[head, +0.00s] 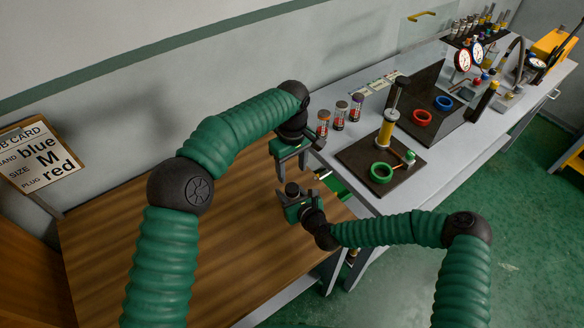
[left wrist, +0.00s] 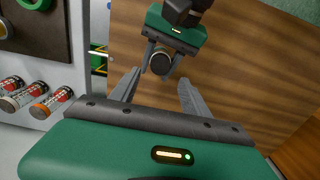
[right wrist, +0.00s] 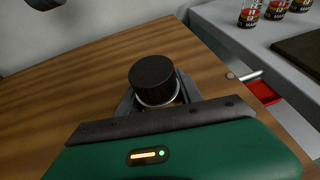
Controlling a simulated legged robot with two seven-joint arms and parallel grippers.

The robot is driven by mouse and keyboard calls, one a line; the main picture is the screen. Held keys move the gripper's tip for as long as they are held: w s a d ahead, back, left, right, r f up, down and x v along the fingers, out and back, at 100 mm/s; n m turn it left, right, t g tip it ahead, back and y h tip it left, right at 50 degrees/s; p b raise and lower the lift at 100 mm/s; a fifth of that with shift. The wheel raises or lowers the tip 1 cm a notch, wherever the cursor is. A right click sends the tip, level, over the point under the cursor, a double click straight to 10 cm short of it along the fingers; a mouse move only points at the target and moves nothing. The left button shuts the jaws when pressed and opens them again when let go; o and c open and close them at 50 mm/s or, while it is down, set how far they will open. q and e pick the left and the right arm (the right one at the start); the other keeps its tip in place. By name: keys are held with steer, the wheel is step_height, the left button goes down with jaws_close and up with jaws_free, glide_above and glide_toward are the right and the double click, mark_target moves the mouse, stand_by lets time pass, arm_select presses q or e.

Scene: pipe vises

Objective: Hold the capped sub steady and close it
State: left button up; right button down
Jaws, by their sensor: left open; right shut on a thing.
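The capped sub (head: 291,188) has a round black cap on top and a metal ring below it. It is upright above the wooden bench. My right gripper (head: 297,203) is shut on it; in the right wrist view the cap (right wrist: 152,75) stands above the fingers, which hide most of the body. My left gripper (head: 290,172) is open and empty just above the cap, fingers pointing down. In the left wrist view the cap (left wrist: 161,63) lies beyond the open fingertips (left wrist: 160,77), apart from them.
A job card (head: 38,158) reads blue, M, red. Several small labelled jars (head: 340,115) stand on the grey bench at the right. A dark mat (head: 352,162) there bears a green ring (head: 381,173) and a yellow tool (head: 387,130). The wooden bench (head: 130,250) is clear.

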mark_target(292, 187)
arm_select(q)
step_height(292, 187, down, 8)
stand_by(0.5)
jaws_close()
steer(key=m, duration=0.3)
stand_by(0.4)
steer(key=shift+o, duration=0.5)
jaws_free()
